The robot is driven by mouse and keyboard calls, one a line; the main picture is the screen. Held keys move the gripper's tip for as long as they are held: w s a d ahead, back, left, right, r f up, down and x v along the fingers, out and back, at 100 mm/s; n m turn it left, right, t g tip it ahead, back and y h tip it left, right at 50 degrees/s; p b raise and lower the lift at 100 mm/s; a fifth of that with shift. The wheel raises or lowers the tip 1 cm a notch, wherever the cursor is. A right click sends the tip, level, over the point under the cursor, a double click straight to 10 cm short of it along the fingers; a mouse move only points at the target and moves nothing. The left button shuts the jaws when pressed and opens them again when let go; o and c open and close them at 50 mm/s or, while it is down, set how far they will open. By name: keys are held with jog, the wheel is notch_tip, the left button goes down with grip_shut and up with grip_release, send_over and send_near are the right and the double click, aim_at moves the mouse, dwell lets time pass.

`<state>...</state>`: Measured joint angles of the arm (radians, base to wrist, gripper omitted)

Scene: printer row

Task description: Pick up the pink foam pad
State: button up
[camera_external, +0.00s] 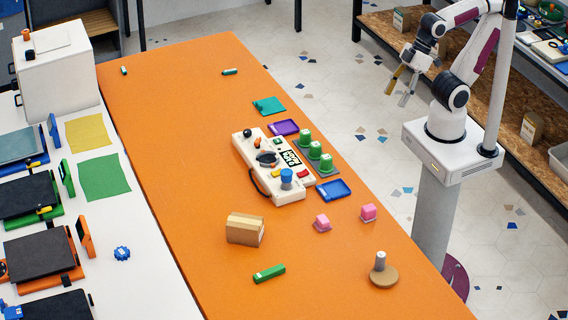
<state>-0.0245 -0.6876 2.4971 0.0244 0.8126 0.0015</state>
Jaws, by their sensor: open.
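My gripper (399,88) hangs high, beyond the table's right edge and well away from both blocks. Its fingers are spread apart and nothing is between them.
Printers line the white left counter. The table's far end is mostly clear.

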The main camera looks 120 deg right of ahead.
jog(key=w+a+f+t+y, duration=0.1)
jog(key=w+a+f, duration=0.25)
jog(key=w, duration=0.35)
jog(key=w+a+f+t, duration=0.1)
jog(key=w+a+f, duration=0.1)
jog(key=w+a, duration=0.3)
jog(key=w+a+f+t+y, duration=0.1)
jog(key=w+a+f, duration=0.15)
jog(key=w, duration=0.55)
jog(key=w+a+f+t, duration=0.1)
jog(key=w+a+f, duration=0.3)
jog(key=w+f, duration=0.15)
jog(key=t+h, duration=0.2)
jog(key=t, duration=0.1)
send_near(323, 222)
jog(key=shift+s+d+r+m, duration=0.2)
jog(key=shift+d+r+m, duration=0.1)
jog(key=shift+d+r, duration=0.35)
jog(key=shift+s+a+f+t, duration=0.1)
jog(key=shift+f+t, duration=0.05)
jog(key=shift+f, duration=0.35)
jog(key=shift+s+a+f+t, duration=0.1)
jog(key=shift+f+t, duration=0.05)
jog(key=shift+f, duration=0.3)
jog(key=shift+x, duration=1.3)
jog(key=shift+d, duration=0.15)
